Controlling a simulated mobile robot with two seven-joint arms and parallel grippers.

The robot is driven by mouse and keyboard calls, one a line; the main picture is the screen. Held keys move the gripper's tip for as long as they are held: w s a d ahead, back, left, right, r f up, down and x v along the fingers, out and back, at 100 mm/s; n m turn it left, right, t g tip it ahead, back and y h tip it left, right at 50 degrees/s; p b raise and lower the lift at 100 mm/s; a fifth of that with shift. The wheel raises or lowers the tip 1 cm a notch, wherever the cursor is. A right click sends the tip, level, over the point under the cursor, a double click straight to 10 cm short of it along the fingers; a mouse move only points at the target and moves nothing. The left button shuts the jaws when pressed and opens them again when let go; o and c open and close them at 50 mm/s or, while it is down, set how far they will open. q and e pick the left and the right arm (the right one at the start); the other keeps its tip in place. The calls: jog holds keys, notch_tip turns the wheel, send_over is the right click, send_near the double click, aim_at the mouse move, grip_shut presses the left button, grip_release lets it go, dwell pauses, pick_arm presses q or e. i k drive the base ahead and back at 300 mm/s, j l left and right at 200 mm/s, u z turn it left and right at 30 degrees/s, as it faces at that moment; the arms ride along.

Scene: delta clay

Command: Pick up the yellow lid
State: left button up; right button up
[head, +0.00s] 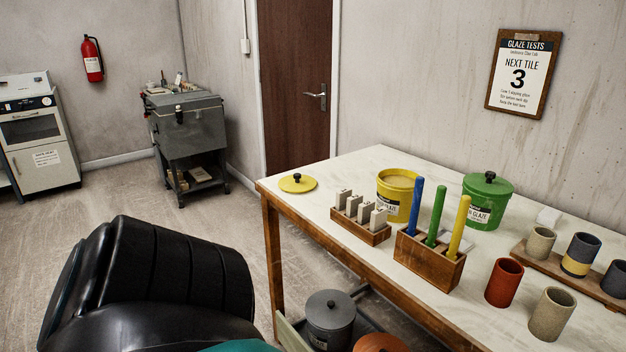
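The yellow lid (297,183) lies flat at the far left corner of the table, with its black knob facing up. The open yellow bucket (387,204) stands to its right, with a pale yellow surface inside. A large black arm part of mine fills the lower left of the head view, in front of and below the table. Neither gripper's fingers can be seen. Nothing touches the lid except the table.
The table (353,167) also holds a tile rack (347,230), a wooden holder (428,262) with blue, green and yellow sticks, a lidded green bucket (490,212), a red cup (503,284) and several others. A grey lidded pot (330,318) stands below. Floor left of the table is clear.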

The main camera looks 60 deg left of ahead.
aim_at(296, 183)
jog(key=j+z, duration=0.1)
jog(key=j, duration=0.25)
jog(key=k+j+z, duration=0.15)
jog(key=j, duration=0.2)
jog(key=k+j+z, duration=0.1)
jog(key=j, duration=0.25)
jog(key=k+j+z, duration=0.15)
jog(key=j, duration=0.2)
jog(key=k+j+z, duration=0.1)
jog(key=j, duration=0.25)
jog(key=k+j, duration=0.15)
jog(key=j, duration=0.2)
jog(key=k+j, duration=0.1)
jog(key=j, duration=0.25)
jog(key=k+j, duration=0.15)
jog(key=j, duration=0.15)
jog(key=k+j, duration=0.15)
jog(key=j, duration=0.2)
jog(key=k+j, duration=0.1)
jog(key=j, duration=0.25)
jog(key=z, duration=0.05)
